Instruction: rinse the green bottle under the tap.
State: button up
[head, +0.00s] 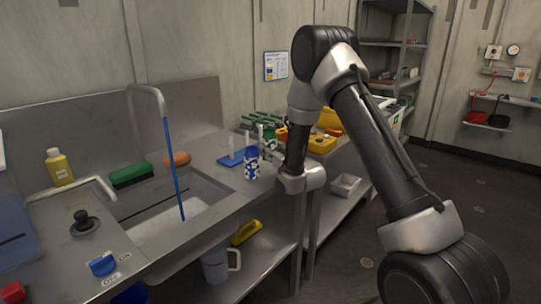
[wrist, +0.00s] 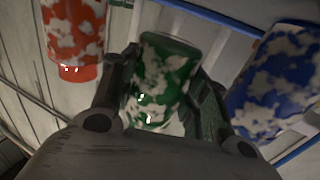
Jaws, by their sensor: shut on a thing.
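The green bottle (wrist: 160,80), patched green and white, is between the fingers of my gripper (wrist: 167,72) in the wrist view. The gripper is shut on it. The tap (head: 147,90) is a grey arched spout over the sink basin (head: 160,237). A straight blue streak (head: 174,165), looking like running water, goes from its end into the basin. A blue knob (head: 103,263) sits between ON and OFF labels.
A blue-patterned bottle (wrist: 280,80) and a red-patterned one (wrist: 75,38) flank the green bottle. A green brush (head: 131,174), an orange sponge (head: 178,159) and a yellow bottle (head: 59,167) line the sink's back edge. A low bent pipe (head: 75,186) stands at its left.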

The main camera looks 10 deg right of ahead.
jog(key=shift+r, duration=0.45)
jog(key=shift+s+d, duration=0.1)
